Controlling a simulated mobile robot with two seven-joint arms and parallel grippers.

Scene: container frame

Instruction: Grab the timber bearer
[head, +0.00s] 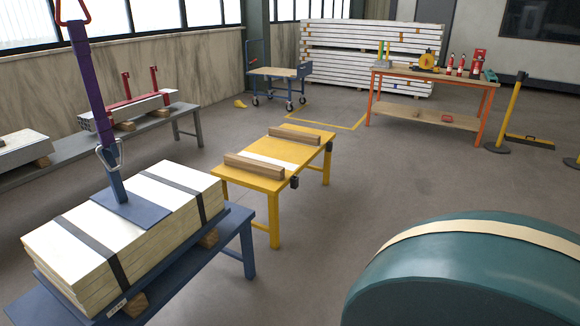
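Two brown timber bearers lie on the yellow table (232,179) in the middle of the view. The near bearer (254,166) lies along the table's near left end. The far bearer (302,136) lies across the far part of the table, roughly parallel to it. Neither of my grippers shows in the head view.
The strapped stack (70,240) on a blue bench (245,222) stands front left, with a purple sling (88,70) above it. A large teal rounded object (470,280) fills the bottom right. An orange workbench (435,82) stands at the back. Floor right of the yellow table is clear.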

